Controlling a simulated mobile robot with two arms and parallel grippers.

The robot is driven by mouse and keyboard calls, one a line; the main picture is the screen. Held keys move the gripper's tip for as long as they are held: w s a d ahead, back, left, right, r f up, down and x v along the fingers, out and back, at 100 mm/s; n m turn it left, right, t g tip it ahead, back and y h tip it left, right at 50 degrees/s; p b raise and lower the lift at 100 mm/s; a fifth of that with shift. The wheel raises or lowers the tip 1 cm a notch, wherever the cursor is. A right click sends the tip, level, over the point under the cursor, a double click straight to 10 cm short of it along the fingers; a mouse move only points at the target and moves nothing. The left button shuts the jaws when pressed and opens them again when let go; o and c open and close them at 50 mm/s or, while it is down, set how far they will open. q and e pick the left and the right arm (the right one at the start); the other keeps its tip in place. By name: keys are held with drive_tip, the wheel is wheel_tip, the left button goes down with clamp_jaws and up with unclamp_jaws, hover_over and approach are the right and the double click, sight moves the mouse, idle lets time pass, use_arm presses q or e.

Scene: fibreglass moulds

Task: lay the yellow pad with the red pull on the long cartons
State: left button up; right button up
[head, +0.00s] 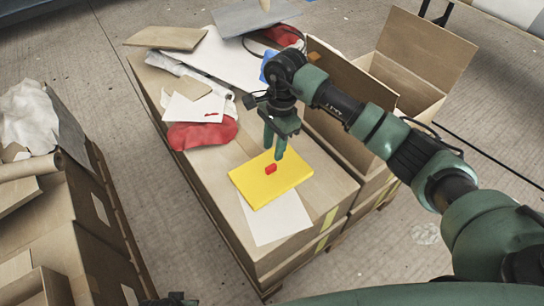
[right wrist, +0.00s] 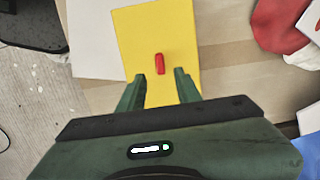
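The yellow pad (head: 258,184) with its red pull (head: 271,169) lies on the long cartons (head: 205,178), partly over a white sheet. My right gripper (head: 275,150) is over the pad's far side, just behind the red pull in the head view. In the right wrist view the pad (right wrist: 150,35) lies ahead, and its red pull (right wrist: 160,64) shows beyond and between the two spread fingertips (right wrist: 159,72). The right gripper is open with nothing between its fingers. I cannot tell its height above the pad. My left gripper is not clearly in view.
A white sheet (head: 279,222) sticks out under the pad. Red cloth (head: 203,134), papers and boards (head: 166,38) cover the far part of the carton top. An open box (head: 410,70) stands at right, and more cartons (head: 75,220) stand at left.

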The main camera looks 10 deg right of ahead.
drive_tip(key=r, duration=0.5)
drive_tip(key=shift+w+d, duration=0.1)
drive_tip(key=shift+d, duration=0.2)
